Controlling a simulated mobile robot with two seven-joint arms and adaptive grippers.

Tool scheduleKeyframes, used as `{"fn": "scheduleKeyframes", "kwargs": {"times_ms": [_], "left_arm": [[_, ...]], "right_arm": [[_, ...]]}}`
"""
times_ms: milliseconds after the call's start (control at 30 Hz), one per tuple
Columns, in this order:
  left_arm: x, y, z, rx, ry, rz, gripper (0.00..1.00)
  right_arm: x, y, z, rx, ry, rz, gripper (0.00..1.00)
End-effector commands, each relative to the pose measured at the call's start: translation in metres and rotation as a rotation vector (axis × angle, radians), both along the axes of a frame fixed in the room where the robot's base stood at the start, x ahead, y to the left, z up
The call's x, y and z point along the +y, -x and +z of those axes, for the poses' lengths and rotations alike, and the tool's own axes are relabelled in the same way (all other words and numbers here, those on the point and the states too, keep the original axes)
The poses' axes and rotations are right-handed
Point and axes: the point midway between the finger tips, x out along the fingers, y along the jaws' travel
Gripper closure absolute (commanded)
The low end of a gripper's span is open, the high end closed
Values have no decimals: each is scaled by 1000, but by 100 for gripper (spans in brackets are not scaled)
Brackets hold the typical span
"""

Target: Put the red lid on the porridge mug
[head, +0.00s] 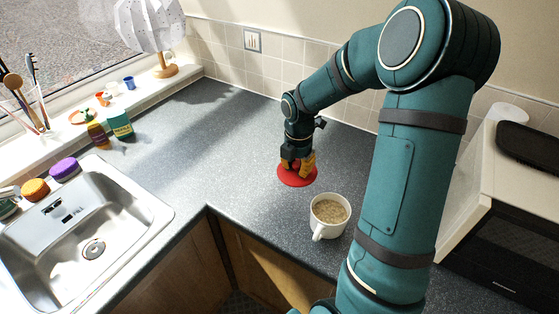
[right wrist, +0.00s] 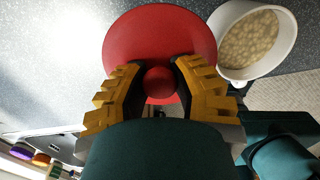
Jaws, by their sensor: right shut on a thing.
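The red lid (head: 297,178) is a flat disc with a round knob, at the middle of the dark counter in the head view. My right gripper (head: 298,164) is shut on its knob. In the right wrist view the red lid (right wrist: 160,45) lies between and beyond the yellow fingertips (right wrist: 160,82). The porridge mug (head: 328,215) is white, upright and open, with beige porridge inside. It stands just in front and to the right of the lid; in the right wrist view it (right wrist: 254,42) is at the upper right. Whether the lid touches the counter is unclear. My left gripper is not in view.
A sink (head: 85,245) is at the left, with an orange sponge (head: 36,189) and a purple sponge (head: 64,169) on its rim. A green container (head: 121,124) stands by the sill. A white appliance (head: 500,190) is at the right. The counter left of the lid is clear.

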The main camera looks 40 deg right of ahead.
Motion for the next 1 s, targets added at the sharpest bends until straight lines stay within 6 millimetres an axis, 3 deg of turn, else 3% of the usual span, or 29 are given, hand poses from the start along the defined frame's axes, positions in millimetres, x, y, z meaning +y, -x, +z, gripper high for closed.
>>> {"fn": "scheduleKeyframes", "kwargs": {"times_ms": [33, 200, 400, 667, 1000], "left_arm": [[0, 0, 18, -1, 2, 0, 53], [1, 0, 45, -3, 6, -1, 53], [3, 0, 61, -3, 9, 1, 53], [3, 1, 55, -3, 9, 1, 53], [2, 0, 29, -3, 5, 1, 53]], "right_arm": [[-5, 21, 14, 2, 1, -102, 100], [-10, 78, 28, -1, -3, -423, 100], [-7, 117, 35, -6, -10, -659, 100], [-6, 124, 28, -8, -12, -708, 100], [-6, 124, 1, -7, -12, -706, 100]]}}
